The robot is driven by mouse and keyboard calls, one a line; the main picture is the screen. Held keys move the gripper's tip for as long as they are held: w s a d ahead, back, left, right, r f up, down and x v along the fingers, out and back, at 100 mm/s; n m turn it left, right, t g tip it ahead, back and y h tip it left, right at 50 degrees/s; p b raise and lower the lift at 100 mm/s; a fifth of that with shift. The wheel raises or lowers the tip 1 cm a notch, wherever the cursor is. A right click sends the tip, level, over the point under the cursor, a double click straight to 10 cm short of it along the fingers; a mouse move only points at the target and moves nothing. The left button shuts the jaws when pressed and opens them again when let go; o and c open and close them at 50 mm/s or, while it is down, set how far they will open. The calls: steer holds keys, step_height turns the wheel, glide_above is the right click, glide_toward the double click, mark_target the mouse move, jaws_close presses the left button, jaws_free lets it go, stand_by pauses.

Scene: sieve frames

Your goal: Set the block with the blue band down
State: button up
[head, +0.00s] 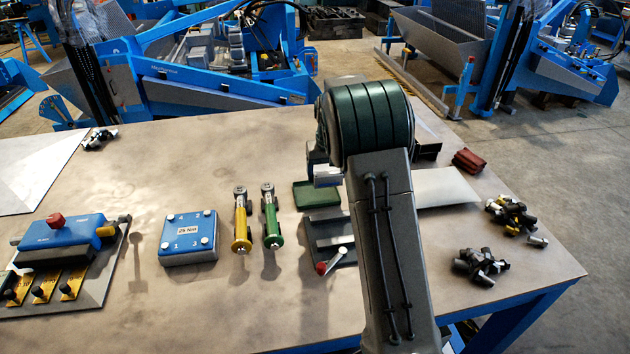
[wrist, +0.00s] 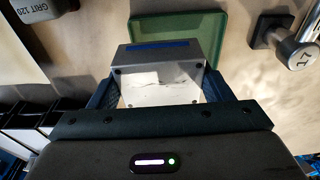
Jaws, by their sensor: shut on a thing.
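The block with the blue band (wrist: 160,78) is a grey metal box in the wrist view, with a dark blue stripe along its far edge. My gripper (wrist: 161,90) is shut on it, one finger on each side. A green tray (wrist: 208,24) lies beyond and partly behind the block in that view. I cannot tell whether the block touches anything below it. In the head view my arm hides most of the gripper and the block. The green tray (head: 316,195) shows there just left of my arm.
A grey fixture with a red-knobbed lever (head: 322,267) stands before the tray. Green (head: 271,225) and yellow (head: 242,225) tools and a blue box (head: 188,238) lie to the left. A "GRIT 120" block (wrist: 40,10) is at the wrist view's top left. Loose fittings (head: 482,267) lie right.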

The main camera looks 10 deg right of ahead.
mark_target(317, 168)
steer(key=shift+w+a+f+p, duration=0.15)
steer(key=shift+w+a+f, duration=0.35)
steer(key=shift+a, duration=0.1)
steer(key=shift+w+a+f+p, duration=0.15)
steer(key=shift+w+a+f, duration=0.2)
steer(key=shift+w+a, duration=0.2)
steer(key=shift+a+f+p, duration=0.15)
steer(key=shift+f+p, duration=0.55)
steer(key=shift+f, duration=1.4)
steer(key=shift+f, duration=0.2)
steer(key=o, duration=1.1)
steer(key=shift+c, duration=0.2)
